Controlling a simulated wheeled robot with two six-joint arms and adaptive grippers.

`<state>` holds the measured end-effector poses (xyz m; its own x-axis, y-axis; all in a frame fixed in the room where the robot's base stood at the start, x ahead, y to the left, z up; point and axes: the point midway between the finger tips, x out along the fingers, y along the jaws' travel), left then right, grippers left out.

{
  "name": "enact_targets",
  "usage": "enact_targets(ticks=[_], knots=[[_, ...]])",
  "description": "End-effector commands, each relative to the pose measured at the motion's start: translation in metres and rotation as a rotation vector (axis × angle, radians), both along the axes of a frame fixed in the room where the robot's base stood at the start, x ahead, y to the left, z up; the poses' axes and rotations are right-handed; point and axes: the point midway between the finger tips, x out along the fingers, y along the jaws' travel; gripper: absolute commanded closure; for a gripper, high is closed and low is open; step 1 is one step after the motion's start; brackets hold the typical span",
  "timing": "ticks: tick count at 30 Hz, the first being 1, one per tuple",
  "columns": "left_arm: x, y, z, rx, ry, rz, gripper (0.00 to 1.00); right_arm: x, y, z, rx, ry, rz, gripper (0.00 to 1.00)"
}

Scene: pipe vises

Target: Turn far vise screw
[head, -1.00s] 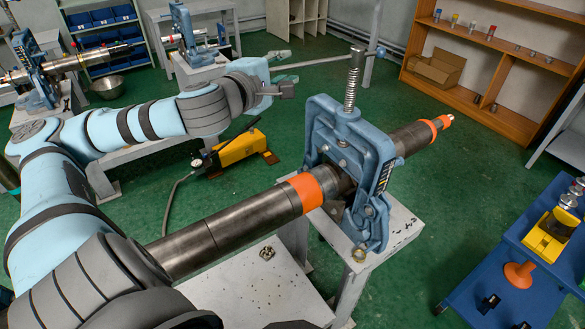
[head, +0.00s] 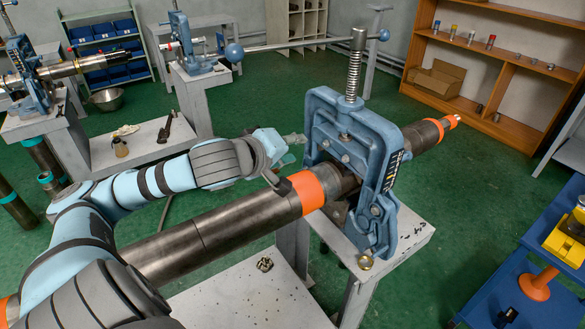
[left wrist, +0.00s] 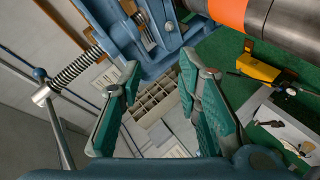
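The large blue vise (head: 350,150) grips a dark steel pipe (head: 215,225) with an orange band. Its upright screw (head: 354,70) has a spring around it and a long bar handle (head: 300,44) through its top, with blue balls at both ends. My left gripper (head: 290,160) is left of the vise frame, above the pipe and below the bar, apart from the bar. In the left wrist view my left gripper (left wrist: 163,75) is open and empty between green-padded fingers; the spring screw (left wrist: 75,68) and bar are to the left. My right gripper is not in view.
Smaller vises (head: 190,50) with pipes stand on benches behind. A wooden shelf (head: 490,60) is at back right, a blue cart (head: 540,270) at right. A white bench (head: 245,300) lies under the pipe. Green floor is open behind the vise.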

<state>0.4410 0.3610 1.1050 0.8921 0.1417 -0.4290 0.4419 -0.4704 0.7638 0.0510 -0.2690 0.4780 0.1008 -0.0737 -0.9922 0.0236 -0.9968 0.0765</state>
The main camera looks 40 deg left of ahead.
Motion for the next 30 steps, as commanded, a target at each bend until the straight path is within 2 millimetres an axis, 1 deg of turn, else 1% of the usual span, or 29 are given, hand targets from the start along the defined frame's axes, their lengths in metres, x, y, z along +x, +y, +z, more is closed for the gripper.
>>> enact_targets(ticks=[1,3,6,9,16,18,20,21,22,23,26,27,29,30], knots=[[-0.002,-0.003,-0.012,0.021,0.023,-0.016,0.69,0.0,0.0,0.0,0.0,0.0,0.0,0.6],[-0.004,-0.005,-0.025,0.058,0.051,-0.039,0.69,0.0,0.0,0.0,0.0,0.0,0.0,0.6],[-0.007,-0.008,-0.038,0.097,0.079,-0.061,0.69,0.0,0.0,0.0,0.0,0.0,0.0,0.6],[-0.008,-0.009,-0.044,0.115,0.091,-0.073,0.69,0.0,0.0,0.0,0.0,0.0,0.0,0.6],[-0.008,-0.009,-0.045,0.119,0.093,-0.076,0.69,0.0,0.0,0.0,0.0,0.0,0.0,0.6],[-0.009,-0.009,-0.047,0.123,0.098,-0.079,0.8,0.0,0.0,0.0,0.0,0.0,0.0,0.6],[-0.012,-0.012,-0.057,0.142,0.118,-0.096,0.9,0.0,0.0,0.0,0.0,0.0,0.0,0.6],[-0.015,-0.015,-0.069,0.168,0.143,-0.115,0.96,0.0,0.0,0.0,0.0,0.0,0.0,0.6],[-0.019,-0.018,-0.08,0.194,0.168,-0.135,1.0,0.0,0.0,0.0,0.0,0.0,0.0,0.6],[-0.025,-0.022,-0.094,0.225,0.197,-0.159,1.0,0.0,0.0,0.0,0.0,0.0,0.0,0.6],[-0.052,-0.037,-0.15,0.353,0.324,-0.27,1.0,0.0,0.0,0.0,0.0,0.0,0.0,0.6],[-0.066,-0.043,-0.177,0.407,0.388,-0.325,1.0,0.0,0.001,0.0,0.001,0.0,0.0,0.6],[-0.088,-0.049,-0.225,0.487,0.497,-0.414,1.0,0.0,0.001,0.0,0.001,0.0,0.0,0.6],[-0.1,-0.046,-0.268,0.527,0.577,-0.467,1.0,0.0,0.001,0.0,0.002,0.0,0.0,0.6]])
